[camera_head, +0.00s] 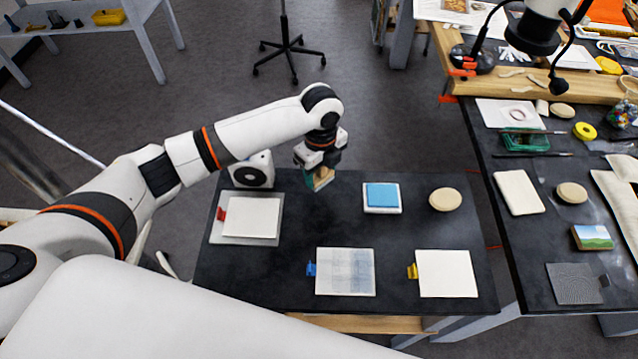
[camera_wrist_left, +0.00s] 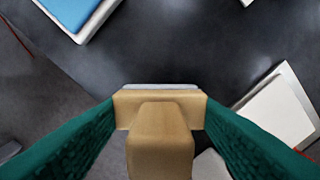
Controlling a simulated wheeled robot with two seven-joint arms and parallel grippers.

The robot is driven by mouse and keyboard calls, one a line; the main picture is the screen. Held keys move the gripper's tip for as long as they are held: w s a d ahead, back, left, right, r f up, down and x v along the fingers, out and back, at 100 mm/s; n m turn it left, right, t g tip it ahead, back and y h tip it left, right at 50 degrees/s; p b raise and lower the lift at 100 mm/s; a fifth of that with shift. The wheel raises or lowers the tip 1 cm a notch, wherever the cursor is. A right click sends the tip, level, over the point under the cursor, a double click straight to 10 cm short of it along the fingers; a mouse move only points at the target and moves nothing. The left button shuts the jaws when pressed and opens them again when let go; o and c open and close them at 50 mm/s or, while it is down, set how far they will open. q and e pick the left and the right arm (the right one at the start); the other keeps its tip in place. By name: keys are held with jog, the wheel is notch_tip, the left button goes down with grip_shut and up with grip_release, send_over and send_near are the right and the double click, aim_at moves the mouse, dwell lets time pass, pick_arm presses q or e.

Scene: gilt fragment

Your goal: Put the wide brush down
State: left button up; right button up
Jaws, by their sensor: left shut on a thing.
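My left gripper (camera_head: 320,177) hangs over the back edge area of the black table (camera_head: 300,228), left of a white block with a blue top. It is shut on the wide brush (camera_head: 324,183), of which only a small tan part shows in the head view. In the left wrist view the brush's tan wooden handle (camera_wrist_left: 160,142) sits between the green fingers, with a pale grey edge beyond it. The brush is above the tabletop; its clearance is hard to tell. My right gripper is not in view.
The blue-topped block (camera_head: 382,196) and a round tan disc (camera_head: 445,200) lie right of the gripper. A white panel on a grey tray (camera_head: 217,235) lies left; two more panels (camera_head: 345,272) (camera_head: 447,274) lie in front. Bare table shows between them. A cluttered second table (camera_head: 530,230) stands right.

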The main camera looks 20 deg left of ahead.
aim_at(320, 183)
pick_arm(q)
jog(key=shift+f, duration=0.9)
notch_tip(320, 183, down, 3)
jog(key=shift+a+f+p, duration=0.1)
jog(key=shift+p, duration=0.3)
jog(key=shift+f, duration=0.15)
jog(key=o, duration=0.9)
jog(key=shift+f, duration=0.15)
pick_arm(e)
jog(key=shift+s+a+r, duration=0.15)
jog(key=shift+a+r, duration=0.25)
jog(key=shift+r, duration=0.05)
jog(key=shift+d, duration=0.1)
